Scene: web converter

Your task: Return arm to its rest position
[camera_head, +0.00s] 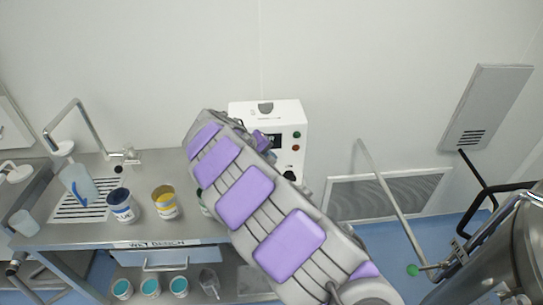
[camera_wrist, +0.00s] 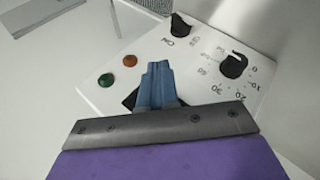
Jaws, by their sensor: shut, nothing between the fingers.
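My arm, grey with purple pads, reaches from the lower right up to the middle in the head view. Its far end is in front of a white control box (camera_head: 289,112) on the bench. My gripper (camera_wrist: 157,68) shows in the wrist view with its blue fingers together and nothing held. The box's panel (camera_wrist: 150,45) lies beyond the fingertips, with a green button (camera_wrist: 106,79), an orange button (camera_wrist: 130,61) and two black knobs (camera_wrist: 181,25) (camera_wrist: 233,65). I cannot tell whether the fingers touch the panel. In the head view the arm hides the box's lower left part.
The steel bench (camera_head: 120,228) holds a blue-labelled tub (camera_head: 121,206), a yellow tub (camera_head: 165,203) and a bottle (camera_head: 79,184). Several teal-topped cups (camera_head: 150,288) sit below. A metal vessel (camera_head: 500,262) and a slanted pole (camera_head: 392,202) stand at right. The space above the arm is clear.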

